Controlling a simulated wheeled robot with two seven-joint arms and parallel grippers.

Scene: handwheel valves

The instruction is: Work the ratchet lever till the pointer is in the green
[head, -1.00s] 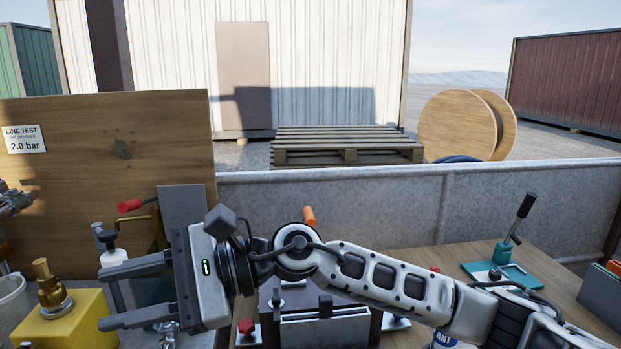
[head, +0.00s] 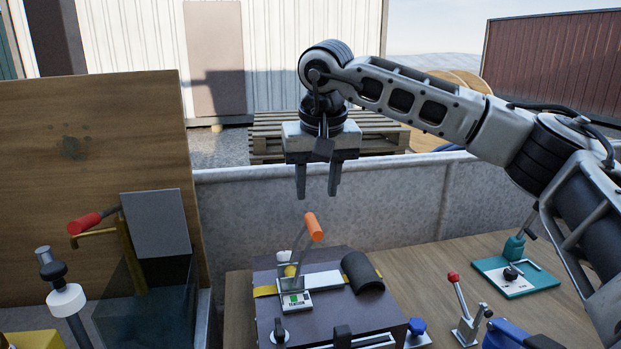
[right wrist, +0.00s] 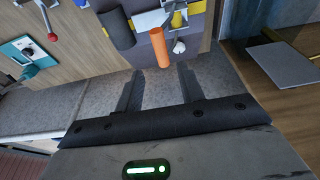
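The ratchet lever with an orange grip (head: 314,227) stands tilted on top of a dark box (head: 330,320). A yellow strap (head: 266,291) runs over the box. A small tension gauge (head: 296,302) with a green patch sits at the lever's foot; its pointer is too small to read. My right gripper (head: 317,196) points down, open and empty, a little above the orange grip in the head view. The right wrist view shows the orange grip (right wrist: 175,54) just beyond the open fingers (right wrist: 159,74), not touching them. My left gripper is out of view.
A red-knobbed lever (head: 454,279) and a teal base plate (head: 515,277) stand to the right. A red-handled valve (head: 86,223) and a wooden board (head: 90,180) are on the left. A grey wall (head: 400,200) runs behind the bench.

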